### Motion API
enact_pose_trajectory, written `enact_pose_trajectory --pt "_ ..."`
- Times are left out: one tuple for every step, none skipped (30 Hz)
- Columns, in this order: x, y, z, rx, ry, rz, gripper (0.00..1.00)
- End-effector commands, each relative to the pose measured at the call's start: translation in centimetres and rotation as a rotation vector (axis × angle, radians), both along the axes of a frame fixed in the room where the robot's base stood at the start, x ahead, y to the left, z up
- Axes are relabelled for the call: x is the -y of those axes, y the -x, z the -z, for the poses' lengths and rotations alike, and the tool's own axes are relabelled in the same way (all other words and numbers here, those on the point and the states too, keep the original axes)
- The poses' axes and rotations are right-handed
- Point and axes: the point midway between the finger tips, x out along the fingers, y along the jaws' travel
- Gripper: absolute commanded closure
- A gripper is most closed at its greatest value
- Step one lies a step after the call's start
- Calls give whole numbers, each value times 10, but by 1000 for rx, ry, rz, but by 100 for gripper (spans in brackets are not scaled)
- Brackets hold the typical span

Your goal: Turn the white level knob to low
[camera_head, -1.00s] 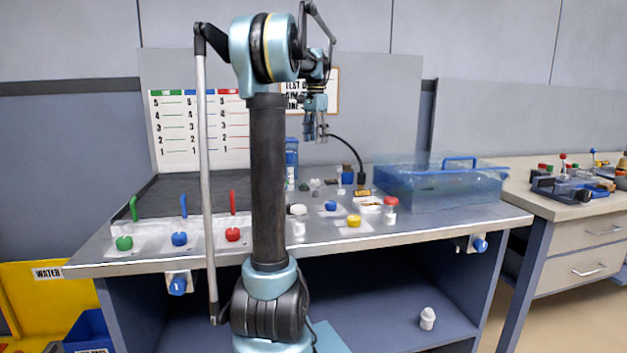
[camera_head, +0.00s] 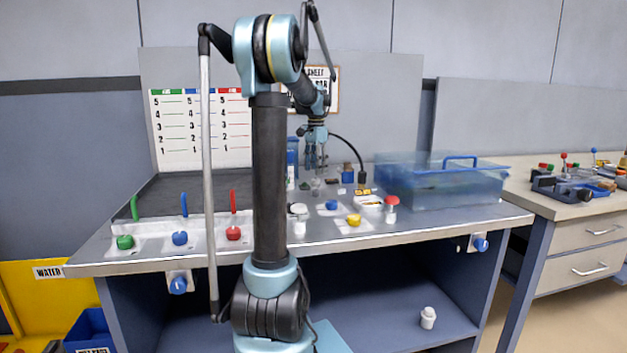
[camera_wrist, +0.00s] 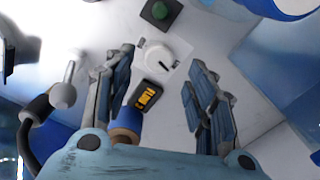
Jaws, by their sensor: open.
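The white level knob (camera_wrist: 165,55) is round with a dark pointer mark and sits on a pale plate with small labels too small to read. In the wrist view it lies between the tips of my gripper (camera_wrist: 160,62), which is open and empty. The pointer slants toward the lower right of that picture. In the head view my gripper (camera_head: 315,163) points down over the back of the bench. I cannot clearly tell the knob from the small pale parts below it there, nor whether the fingers touch it.
Beside the knob are a green button (camera_wrist: 161,11) and a black-and-yellow display (camera_wrist: 147,95). A grey ball-ended lever (camera_wrist: 63,92) stands left. In the head view a clear blue box (camera_head: 440,185) stands right of my gripper, and a black curved hose (camera_head: 356,152) rises between them.

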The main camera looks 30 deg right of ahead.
Motion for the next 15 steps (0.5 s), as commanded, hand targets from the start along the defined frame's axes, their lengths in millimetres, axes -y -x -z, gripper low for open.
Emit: enact_pose_trajectory --pt "0 0 9 0 0 0 49" --pt "0 0 14 0 0 0 49" --pt "0 0 19 0 0 0 49" --pt "0 0 23 0 0 0 49" --pt "0 0 27 0 0 0 49" --pt "0 0 31 0 0 0 49" --pt "0 0 34 0 0 0 49" --pt "0 0 37 0 0 0 49" --pt "0 0 40 0 0 0 49" --pt "0 0 42 0 0 0 49" --pt "0 0 43 0 0 0 49" --pt "0 0 45 0 0 0 49" --pt "0 0 46 0 0 0 49" --pt "0 0 46 0 0 0 49" --pt "0 0 47 0 0 0 49"
